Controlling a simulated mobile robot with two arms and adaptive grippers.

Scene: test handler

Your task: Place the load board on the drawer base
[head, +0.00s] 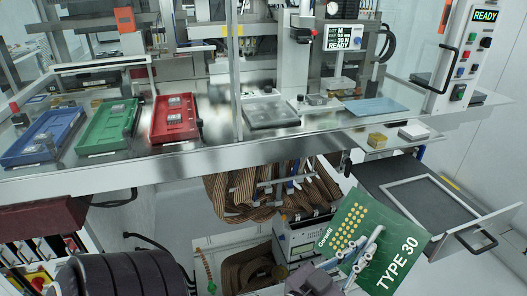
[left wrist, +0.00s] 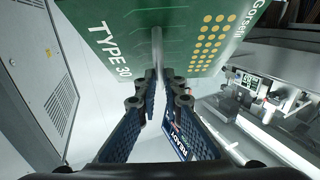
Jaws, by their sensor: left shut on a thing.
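The green load board (head: 342,222) with "TYPE 30" lettering and rows of gold dots is tilted at the lower right of the head view. It also fills the top of the left wrist view (left wrist: 120,28). My left gripper (head: 358,262) is shut on a grey bar-like handle on the board's face, and its fingers show in the left wrist view (left wrist: 158,85). The drawer base (head: 372,178), dark with a light rectangular frame, is pulled out to the right of the board. The board's right corner overlaps the drawer's near edge in the picture; I cannot tell if they touch. My right gripper is not in view.

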